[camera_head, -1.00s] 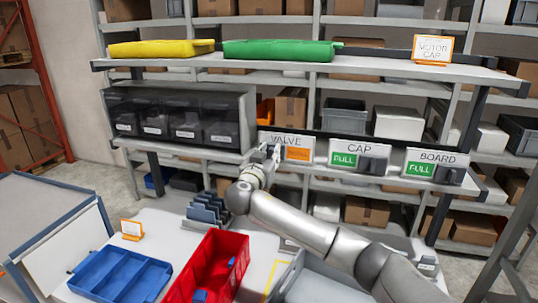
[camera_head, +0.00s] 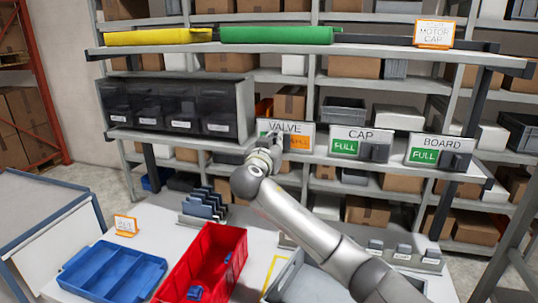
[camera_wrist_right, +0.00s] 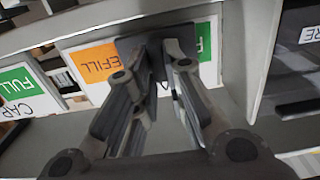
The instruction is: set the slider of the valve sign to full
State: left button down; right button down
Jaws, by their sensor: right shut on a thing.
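The valve sign (camera_head: 285,126) is a white plate on the shelf edge, with an orange field (camera_head: 300,142) on its right half. My right gripper (camera_head: 265,150) is at the sign's left half and hides the slider there. In the right wrist view the sign appears upside down. My right gripper (camera_wrist_right: 163,65) is shut on the dark slider (camera_wrist_right: 130,47). The orange field (camera_wrist_right: 95,62) shows to the slider's left, and a strip of green (camera_wrist_right: 203,40) shows to its right. The slider covers the part between. My left gripper is not in view.
The cap sign (camera_head: 361,134) and board sign (camera_head: 440,143) stand to the right, both showing green FULL with dark sliders at right. Dark bins (camera_head: 172,105) stand left of the valve sign. Below are a red crate (camera_head: 200,262) and blue tray (camera_head: 112,275).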

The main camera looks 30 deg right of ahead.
jog(key=s+d+b, duration=0.3)
jog(key=s, duration=0.1)
jog(key=shift+s+d+f+b, duration=0.2)
jog(key=shift+d+b, duration=0.15)
jog(key=shift+b, duration=0.05)
jog(key=shift+s+d, duration=0.2)
jog(key=shift+w, duration=0.1)
jog(key=c, duration=1.9)
grip_release()
jog(key=o, duration=0.4)
jog(key=shift+s+d+r, duration=0.1)
jog(key=shift+s+r, duration=0.05)
jog(key=shift+s, duration=0.1)
